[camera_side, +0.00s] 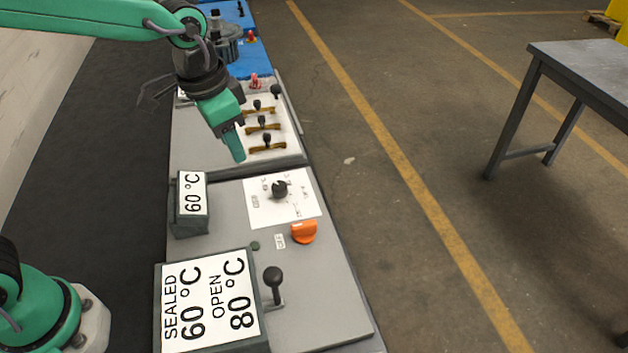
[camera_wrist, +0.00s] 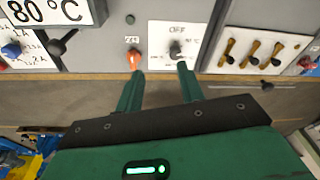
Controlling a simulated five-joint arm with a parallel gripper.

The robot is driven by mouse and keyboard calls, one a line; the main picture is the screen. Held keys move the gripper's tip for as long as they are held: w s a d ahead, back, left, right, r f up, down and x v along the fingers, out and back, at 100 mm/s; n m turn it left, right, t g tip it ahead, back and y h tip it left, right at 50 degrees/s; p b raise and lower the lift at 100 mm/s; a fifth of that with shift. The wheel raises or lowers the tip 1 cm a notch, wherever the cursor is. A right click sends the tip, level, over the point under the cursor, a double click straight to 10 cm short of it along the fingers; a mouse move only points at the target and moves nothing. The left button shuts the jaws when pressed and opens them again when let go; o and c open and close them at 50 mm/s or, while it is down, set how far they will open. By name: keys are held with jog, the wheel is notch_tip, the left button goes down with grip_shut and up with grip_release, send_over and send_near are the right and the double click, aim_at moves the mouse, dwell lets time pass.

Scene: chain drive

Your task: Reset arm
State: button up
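My gripper (camera_side: 235,156) hangs over the grey control panel (camera_side: 225,255), beside the white plate with the levers, and looks clear of the controls. In the wrist view its two green fingers (camera_wrist: 160,72) stand apart with nothing between them. Beyond the fingertips are the orange knob (camera_wrist: 134,57) on the left and the black dial (camera_wrist: 176,50) on the right. The dial (camera_side: 280,188) sits on a white scale plate and the orange knob (camera_side: 303,232) is below it in the side view. The fingers overlap in the side view.
Several small levers (camera_side: 263,123) stand on a white plate. A black-knobbed lever (camera_side: 273,278) stands near the large temperature sign (camera_side: 210,305); a small 60 °C sign (camera_side: 190,196) stands farther up. A grey table (camera_side: 590,72) is at right. Floor between is clear.

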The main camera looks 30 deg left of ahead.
jog(key=s+a+r+n+t, duration=0.3)
jog(key=s+a+n, duration=0.2)
jog(key=s+a, duration=0.9)
jog(key=shift+s+r+n+t+y, duration=0.15)
jog(key=shift+n+t+y, duration=0.15)
jog(key=shift+t+y, duration=0.1)
jog(key=shift+o, duration=0.4)
